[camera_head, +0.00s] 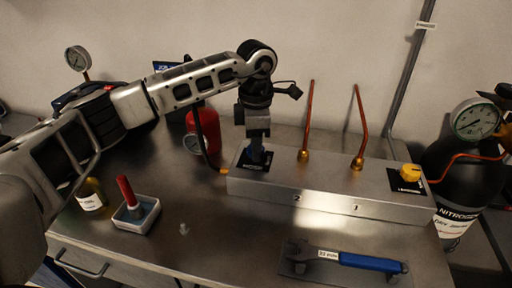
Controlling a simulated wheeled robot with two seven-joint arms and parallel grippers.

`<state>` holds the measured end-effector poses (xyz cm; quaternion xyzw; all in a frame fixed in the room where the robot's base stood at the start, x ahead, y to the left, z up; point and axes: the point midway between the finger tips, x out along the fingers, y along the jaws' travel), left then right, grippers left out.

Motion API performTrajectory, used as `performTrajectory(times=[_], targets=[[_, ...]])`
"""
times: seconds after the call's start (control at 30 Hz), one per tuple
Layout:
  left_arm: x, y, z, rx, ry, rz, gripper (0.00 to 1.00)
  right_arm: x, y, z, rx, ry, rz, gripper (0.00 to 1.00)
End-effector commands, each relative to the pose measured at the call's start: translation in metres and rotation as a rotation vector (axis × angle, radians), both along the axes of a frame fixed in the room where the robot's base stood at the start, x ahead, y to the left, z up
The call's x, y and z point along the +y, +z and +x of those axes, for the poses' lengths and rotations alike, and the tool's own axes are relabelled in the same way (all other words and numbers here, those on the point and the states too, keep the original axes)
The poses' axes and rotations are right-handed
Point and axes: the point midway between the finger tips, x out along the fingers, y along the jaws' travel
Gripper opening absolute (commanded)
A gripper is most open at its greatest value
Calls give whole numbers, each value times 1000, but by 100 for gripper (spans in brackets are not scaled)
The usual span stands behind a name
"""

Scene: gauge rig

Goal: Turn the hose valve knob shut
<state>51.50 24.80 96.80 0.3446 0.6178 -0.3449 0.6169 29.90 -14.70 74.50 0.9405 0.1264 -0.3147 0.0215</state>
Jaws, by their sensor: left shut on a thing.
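A long grey manifold block (325,193) lies on the bench. At its left end is a black label plate (254,165), beside where a dark hose (205,140) meets the block. My left gripper (257,150) reaches down over this plate from above. It is shut on the hose valve knob there; the fingers hide most of the knob, so its angle cannot be read. A yellow knob (410,172) on another black plate stands at the block's right end, apart from my gripper. My right gripper is not in view.
Two copper pipes (308,120) (361,125) rise from the block. A red cylinder (203,125) stands behind it, a dark nitrogen cylinder (457,185) at the right. In front are a blue-handled wrench (370,262), a white tray (137,222) with a red-handled tool, and a yellow bottle (91,196).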

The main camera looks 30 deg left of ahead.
Motion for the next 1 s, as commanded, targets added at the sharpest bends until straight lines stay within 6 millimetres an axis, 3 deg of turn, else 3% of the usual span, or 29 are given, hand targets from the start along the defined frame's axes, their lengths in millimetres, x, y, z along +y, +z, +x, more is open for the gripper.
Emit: performTrajectory(times=[0.6,1.0], targets=[[0,1,1,-6,-555,-2,13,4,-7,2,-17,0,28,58],[0,2,0,-6,-751,-2,13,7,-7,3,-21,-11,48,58]])
